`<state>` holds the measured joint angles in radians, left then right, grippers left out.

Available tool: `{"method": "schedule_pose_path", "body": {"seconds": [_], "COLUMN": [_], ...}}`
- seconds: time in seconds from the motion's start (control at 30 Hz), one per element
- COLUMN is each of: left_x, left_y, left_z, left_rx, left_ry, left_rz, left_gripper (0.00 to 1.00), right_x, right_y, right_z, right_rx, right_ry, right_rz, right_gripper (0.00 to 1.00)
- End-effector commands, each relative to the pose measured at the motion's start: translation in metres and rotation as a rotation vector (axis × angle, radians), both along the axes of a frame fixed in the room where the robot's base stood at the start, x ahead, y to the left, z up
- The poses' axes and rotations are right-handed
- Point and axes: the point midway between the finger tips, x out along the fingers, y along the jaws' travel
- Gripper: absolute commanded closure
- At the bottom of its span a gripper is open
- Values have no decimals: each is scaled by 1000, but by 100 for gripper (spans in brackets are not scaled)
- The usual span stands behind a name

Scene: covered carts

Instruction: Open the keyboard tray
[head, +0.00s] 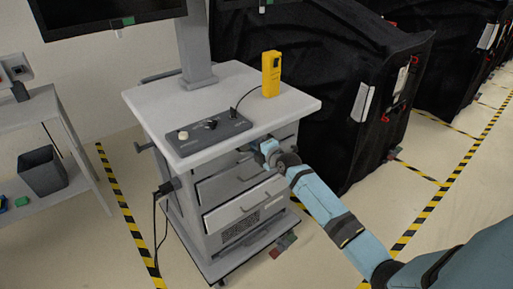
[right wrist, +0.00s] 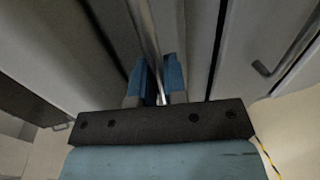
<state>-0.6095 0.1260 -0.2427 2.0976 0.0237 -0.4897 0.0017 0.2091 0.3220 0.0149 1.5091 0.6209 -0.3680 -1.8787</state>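A grey cart (head: 230,95) stands in the middle of the head view, with the keyboard tray in the slot just under its top. The tray's front is mostly hidden behind my right gripper and the overhanging top. My right gripper (head: 267,150) is at the tray's front. In the right wrist view, a metal bar handle (right wrist: 149,38) runs between the two blue fingers (right wrist: 157,82). The fingers are close together on either side of the bar and look shut on it. My left gripper is not in view.
Drawers with handles (head: 243,203) sit below the tray. A control box (head: 208,133) and a yellow device (head: 271,74) stand on the cart top. A black covered cart (head: 330,90) stands close behind on the right. Floor in front is clear.

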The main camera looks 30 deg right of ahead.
Motion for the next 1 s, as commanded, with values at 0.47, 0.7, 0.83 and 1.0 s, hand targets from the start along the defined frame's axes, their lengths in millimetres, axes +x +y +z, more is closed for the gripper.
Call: {"method": "schedule_pose_path", "body": {"seconds": [0.47, 0.7, 0.83, 1.0], "left_x": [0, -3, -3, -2], "left_y": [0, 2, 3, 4], "left_z": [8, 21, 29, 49], "left_rx": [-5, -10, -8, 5], "left_ry": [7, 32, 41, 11], "left_rz": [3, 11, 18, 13], "left_gripper": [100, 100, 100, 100], "right_x": [-22, -75, -110, -155], "right_y": [-2, -6, -8, -11], "right_z": [2, 4, 5, 5], "right_rx": [-5, -5, -4, -2], "right_ry": [4, 6, 7, 7], "right_rz": [2, 6, 5, 5], "right_gripper": [100, 100, 100, 100]}}
